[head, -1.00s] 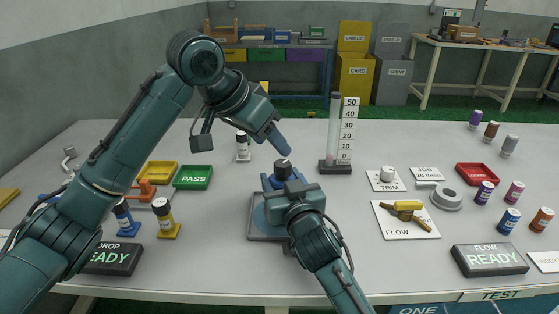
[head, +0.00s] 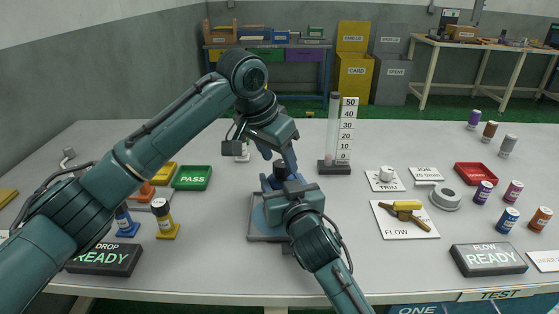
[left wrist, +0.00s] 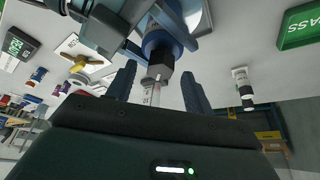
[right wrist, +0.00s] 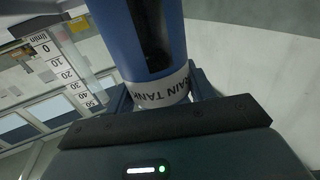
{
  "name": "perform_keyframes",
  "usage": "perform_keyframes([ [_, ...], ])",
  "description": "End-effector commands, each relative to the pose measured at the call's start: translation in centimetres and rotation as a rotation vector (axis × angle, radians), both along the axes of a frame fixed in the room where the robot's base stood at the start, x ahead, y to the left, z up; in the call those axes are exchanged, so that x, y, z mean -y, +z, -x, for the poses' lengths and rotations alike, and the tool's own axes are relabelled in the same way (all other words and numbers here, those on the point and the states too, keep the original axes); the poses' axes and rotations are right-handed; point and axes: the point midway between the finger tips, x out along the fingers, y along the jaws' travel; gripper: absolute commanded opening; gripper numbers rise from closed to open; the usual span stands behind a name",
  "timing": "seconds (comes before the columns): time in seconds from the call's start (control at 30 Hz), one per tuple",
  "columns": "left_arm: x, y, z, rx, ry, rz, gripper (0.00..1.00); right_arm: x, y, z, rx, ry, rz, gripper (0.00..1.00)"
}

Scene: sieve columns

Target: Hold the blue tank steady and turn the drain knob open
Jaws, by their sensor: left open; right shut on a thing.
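The blue tank (head: 266,183) stands on a grey tray (head: 262,238) near the table's middle. In the right wrist view the tank (right wrist: 160,30) bears a white label reading "RAIN TANK", its first letters cut off. My right gripper (right wrist: 160,92) is shut on the tank at this label; its arm hides much of the tank in the head view. The dark drain knob (head: 281,170) sits on top of the tank. My left gripper (head: 279,157) is open, just above the knob. In the left wrist view the knob (left wrist: 160,67) shows between its spread fingertips, with gaps on both sides.
A flow gauge (head: 334,140) stands behind the tank. A white FLOW card (head: 395,229) with a yellow-handled valve lies to the right. A green PASS tray (head: 192,178) and bottles on blue and yellow stands are left, near my left arm.

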Motion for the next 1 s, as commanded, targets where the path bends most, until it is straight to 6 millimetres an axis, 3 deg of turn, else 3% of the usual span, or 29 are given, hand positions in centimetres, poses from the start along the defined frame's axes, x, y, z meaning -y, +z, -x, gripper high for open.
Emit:
perform_keyframes([
  [0.2, 0.5, -1.6, -0.5, 0.002, -0.001, 0.000, 0.52, 0.0, -0.1, 0.0, -0.002, -0.001, 0.002, 0.18],
  [0.5, 0.5, -1.8, -0.6, 0.002, -0.001, 0.000, 0.51, 0.0, -0.1, 0.0, -0.002, -0.001, 0.001, 0.18],
  [1.0, 0.5, -1.7, -0.6, 0.001, 0.000, 0.001, 0.10, 0.0, -0.1, 0.0, -0.002, -0.001, 0.001, 0.18],
])
